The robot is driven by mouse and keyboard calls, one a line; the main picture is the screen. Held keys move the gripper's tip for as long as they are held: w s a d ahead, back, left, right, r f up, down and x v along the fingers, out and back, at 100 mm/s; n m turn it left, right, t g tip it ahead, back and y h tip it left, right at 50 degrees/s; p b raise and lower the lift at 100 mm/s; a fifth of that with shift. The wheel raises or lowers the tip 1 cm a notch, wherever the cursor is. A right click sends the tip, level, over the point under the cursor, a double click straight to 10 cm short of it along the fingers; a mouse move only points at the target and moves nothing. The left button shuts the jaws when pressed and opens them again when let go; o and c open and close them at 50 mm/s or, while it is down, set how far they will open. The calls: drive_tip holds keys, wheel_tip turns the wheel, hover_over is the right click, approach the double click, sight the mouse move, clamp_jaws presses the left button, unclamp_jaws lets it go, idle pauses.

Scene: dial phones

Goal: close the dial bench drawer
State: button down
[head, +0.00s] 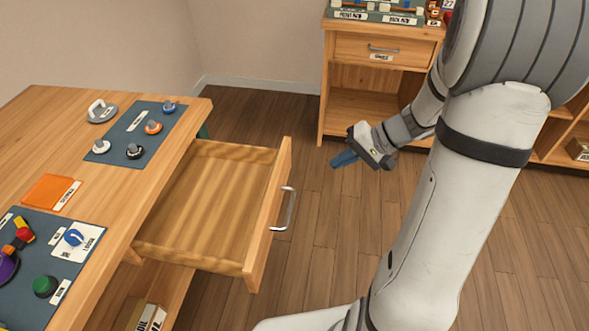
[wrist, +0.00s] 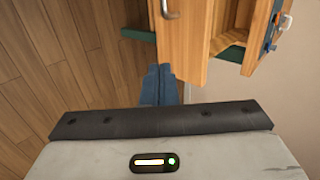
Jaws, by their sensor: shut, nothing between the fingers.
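The dial bench drawer (head: 205,203) is pulled well out of the wooden bench (head: 140,207) at the left of the head view, and it is empty. Its front panel (head: 268,222) carries a metal bar handle (head: 285,209) on the right side. My gripper (head: 344,159) is shut and empty, with blue fingers. It is to the right of the drawer front and beyond the handle, apart from both. In the wrist view the fingers (wrist: 158,84) are together, with the drawer front (wrist: 185,38) and part of its handle (wrist: 171,9) above them.
Blue panels with dials and knobs (head: 153,128), an orange mat (head: 50,192) and a grey handled object (head: 101,111) lie on the bench. A wooden cabinet (head: 345,77) with a shut drawer stands at the back. Bare wooden floor (head: 325,240) lies right of the open drawer.

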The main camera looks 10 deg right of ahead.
drive_tip(key=f, duration=0.1)
drive_tip(key=b, duration=0.2)
approach(285, 178)
drive_tip(key=x, duration=0.5)
drive_tip(key=shift+s+d+f, duration=0.25)
drive_tip(key=shift+f, duration=0.15)
drive_tip(key=shift+w+a, duration=0.25)
drive_tip(key=shift+a, duration=0.3)
drive_tip(key=shift+w+a, duration=0.1)
